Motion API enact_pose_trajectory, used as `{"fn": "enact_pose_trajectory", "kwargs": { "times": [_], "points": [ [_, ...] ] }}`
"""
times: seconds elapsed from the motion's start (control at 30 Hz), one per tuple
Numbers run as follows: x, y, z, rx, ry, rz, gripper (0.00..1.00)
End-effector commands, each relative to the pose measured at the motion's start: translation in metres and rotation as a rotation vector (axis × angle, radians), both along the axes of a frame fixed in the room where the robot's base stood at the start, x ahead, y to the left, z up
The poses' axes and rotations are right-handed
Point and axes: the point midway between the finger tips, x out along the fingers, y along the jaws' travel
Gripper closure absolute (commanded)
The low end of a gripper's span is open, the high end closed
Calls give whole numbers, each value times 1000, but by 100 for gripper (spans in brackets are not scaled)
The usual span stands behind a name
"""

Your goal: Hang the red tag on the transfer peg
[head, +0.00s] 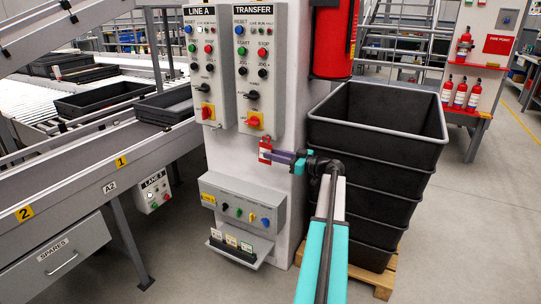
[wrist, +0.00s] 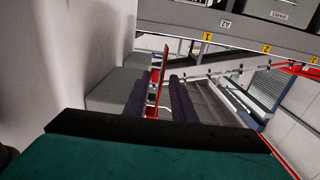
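The red tag (head: 265,150), red with a pale patch, is at the tip of my gripper (head: 274,156), in front of the pale control column below the TRANSFER panel (head: 255,60). In the wrist view the tag (wrist: 165,62) is nearly edge-on between the two dark purple fingers (wrist: 159,95). The fingers are a small gap apart with part of the tag between them, and seem shut on it. My gripper points left along the column face. I cannot make out the transfer peg, nor whether the tag touches one.
Below the tag, a grey box (head: 240,203) with coloured knobs and a small shelf (head: 238,254) jut from the column. Stacked black bins (head: 372,125) stand close on the right, under a red cylinder (head: 332,45). A conveyor (head: 95,160) is on the left.

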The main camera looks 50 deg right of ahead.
Motion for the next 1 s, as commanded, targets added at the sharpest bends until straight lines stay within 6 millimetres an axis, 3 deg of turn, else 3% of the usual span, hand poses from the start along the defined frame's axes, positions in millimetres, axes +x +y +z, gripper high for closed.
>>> {"fn": "enact_pose_trajectory", "kwargs": {
  "times": [0.63, 1.0],
  "points": [
    [-98, -24, 0, 0, 0, -3, 76],
    [-122, -29, 0, 0, 0, 0, 76]
  ]
}}
